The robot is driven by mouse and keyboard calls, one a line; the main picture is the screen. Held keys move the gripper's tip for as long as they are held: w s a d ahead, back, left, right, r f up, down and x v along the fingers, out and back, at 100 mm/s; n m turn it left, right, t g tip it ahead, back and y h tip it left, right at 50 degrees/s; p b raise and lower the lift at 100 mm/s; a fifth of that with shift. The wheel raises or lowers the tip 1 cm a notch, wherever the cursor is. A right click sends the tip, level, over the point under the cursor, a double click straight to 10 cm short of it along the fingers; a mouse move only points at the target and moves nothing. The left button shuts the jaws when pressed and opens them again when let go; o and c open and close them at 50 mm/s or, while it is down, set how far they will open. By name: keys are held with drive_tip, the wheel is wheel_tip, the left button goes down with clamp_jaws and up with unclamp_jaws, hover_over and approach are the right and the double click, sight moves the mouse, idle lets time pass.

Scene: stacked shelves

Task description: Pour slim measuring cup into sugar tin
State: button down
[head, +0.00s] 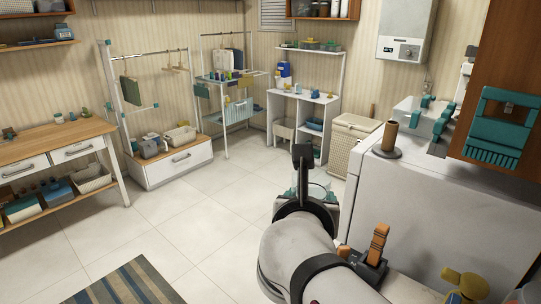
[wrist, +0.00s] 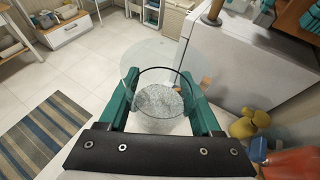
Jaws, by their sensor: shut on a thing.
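My gripper (wrist: 160,78) is shut on a clear, see-through cup, which I take as the slim measuring cup (wrist: 150,58). Its teal fingers stand on either side of the cup. Pale, grainy contents show inside the cup in the wrist view, and a dark ring runs around it. In the head view my gripper (head: 312,188) is over the floor, left of the white appliance, and the cup (head: 319,186) shows only partly behind my dark wrist. I cannot make out the sugar tin in either view.
A white appliance (head: 430,215) stands at the right, with a brown cylinder on a dark base (head: 388,140) on top. Yellow (wrist: 243,125) and orange-red (wrist: 290,163) things lie at the wrist view's lower right. A striped rug (head: 125,285) lies at left; the middle floor is clear.

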drive_tip(key=w+d+f+m+g+h, duration=0.2)
drive_tip(key=f+m+g+h, duration=0.25)
drive_tip(key=f, duration=0.25)
drive_tip(key=w+d+f+m+g+h, duration=0.1)
drive_tip(key=w+f+m+g+h, duration=0.3)
drive_tip(key=f, duration=0.4)
drive_tip(key=s+a+f+m+g, duration=0.1)
drive_tip(key=s+f+m+g, duration=0.3)
drive_tip(key=f, duration=0.3)
drive_tip(key=s+a+f+m+g, duration=0.1)
drive_tip(key=s+f+m+g, duration=0.3)
drive_tip(key=f, duration=0.3)
drive_tip(key=shift+s+m, duration=0.15)
drive_tip(key=shift+m, duration=0.7)
drive_tip(key=shift+a+f+g+h, duration=0.1)
drive_tip(key=shift+g+h, duration=0.15)
